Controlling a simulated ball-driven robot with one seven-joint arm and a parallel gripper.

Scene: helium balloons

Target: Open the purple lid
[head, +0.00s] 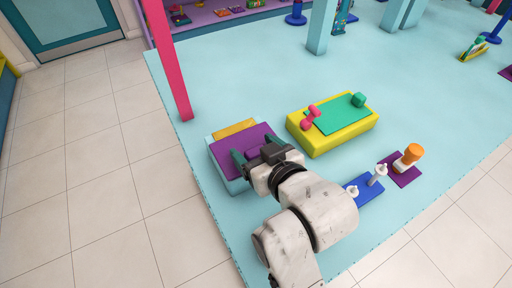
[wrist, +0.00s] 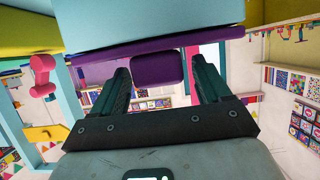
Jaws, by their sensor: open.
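The purple lid (head: 228,150) lies flat on top of a light blue box (head: 225,172) and looks closed. In the wrist view the lid's purple edge (wrist: 215,36) runs under the light blue box, and a purple handle tab (wrist: 158,70) sticks out from it. My gripper (head: 257,151) is at the lid's near right side, its two dark teal fingers apart. In the wrist view my gripper (wrist: 160,72) has one finger on each side of the tab, with gaps showing. In the head view my gripper and wrist hide the tab.
A yellow block (head: 330,140) with a green top stands right of the box, carrying a pink piece (head: 310,118) and a green piece (head: 358,100). A blue mat (head: 366,188) and a purple mat (head: 402,175) lie at right. A pink post (head: 168,65) stands behind left.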

